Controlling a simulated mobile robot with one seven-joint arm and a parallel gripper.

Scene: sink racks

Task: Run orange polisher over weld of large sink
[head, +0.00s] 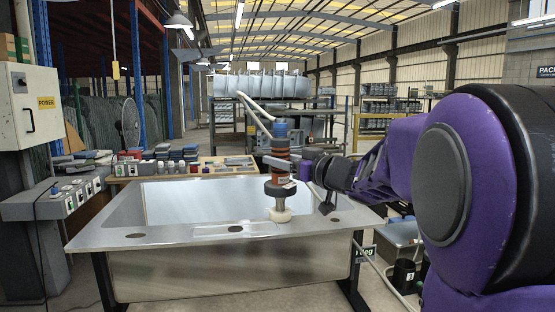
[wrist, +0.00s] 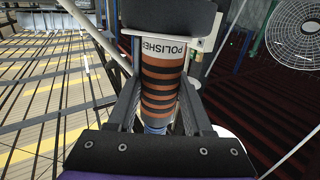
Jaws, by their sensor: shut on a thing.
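The large steel sink (head: 180,272) stands on dark legs with its open basin facing up. The polisher (head: 280,150), banded orange and black, is upright with a pale pad (head: 280,214) at its bottom. The pad is at the sink's near rim, right of the middle; I cannot tell if it touches. A paler strip (head: 232,229), perhaps the weld, runs along this rim, left of the pad. My gripper (head: 284,162) is shut on the polisher's body from the right. In the wrist view, the polisher (wrist: 162,92) sits between my gripper's fingers (wrist: 160,105), its lettering visible.
A workbench (head: 215,170) with small bottles and blocks stands behind the sink. A grey switch box (head: 60,200) is at the left. A pale hose (head: 255,110) rises from the polisher. A dark bin (head: 403,276) stands right of the sink.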

